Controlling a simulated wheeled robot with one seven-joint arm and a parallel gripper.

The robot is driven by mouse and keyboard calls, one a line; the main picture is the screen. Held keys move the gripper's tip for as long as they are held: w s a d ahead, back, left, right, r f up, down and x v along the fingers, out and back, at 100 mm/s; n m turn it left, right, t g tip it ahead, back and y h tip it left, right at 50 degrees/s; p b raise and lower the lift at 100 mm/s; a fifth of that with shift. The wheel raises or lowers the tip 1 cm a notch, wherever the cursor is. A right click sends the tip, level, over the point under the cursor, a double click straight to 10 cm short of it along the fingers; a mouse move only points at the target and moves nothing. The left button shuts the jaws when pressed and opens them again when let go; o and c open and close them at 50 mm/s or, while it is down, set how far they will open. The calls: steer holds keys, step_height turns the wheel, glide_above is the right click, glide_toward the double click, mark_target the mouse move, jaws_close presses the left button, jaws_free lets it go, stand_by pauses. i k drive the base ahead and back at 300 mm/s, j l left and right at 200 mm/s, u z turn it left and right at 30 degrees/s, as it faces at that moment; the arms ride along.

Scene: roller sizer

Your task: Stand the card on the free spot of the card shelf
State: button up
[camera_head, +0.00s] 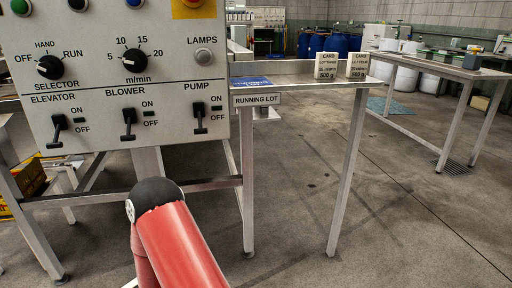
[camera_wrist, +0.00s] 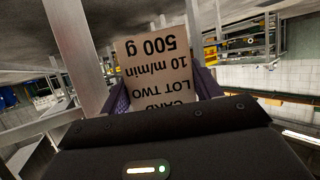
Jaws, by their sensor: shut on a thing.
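The card (camera_wrist: 158,58) is beige and reads "LOT TWO, 10 m/min, 500 g", upside down in the wrist view. My gripper (camera_wrist: 162,90) is shut on it, a dark finger at each side of the card. The gripper and card do not show in the head view. The card shelf (camera_head: 295,69) is a narrow pale ledge on legs in the head view. A lot three card (camera_head: 326,66) and a lot four card (camera_head: 357,66) stand upright at its right end. The stretch of shelf left of them is bare.
A blue patch (camera_head: 251,83) lies at the shelf's left end, above a "RUNNING LOT" label (camera_head: 256,100). The control panel (camera_head: 125,70) with knobs and levers stands left of the shelf. A workbench (camera_head: 450,68) stands at the right. Open floor lies between.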

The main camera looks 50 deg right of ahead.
mark_target(290, 79)
steer(key=z, duration=2.25)
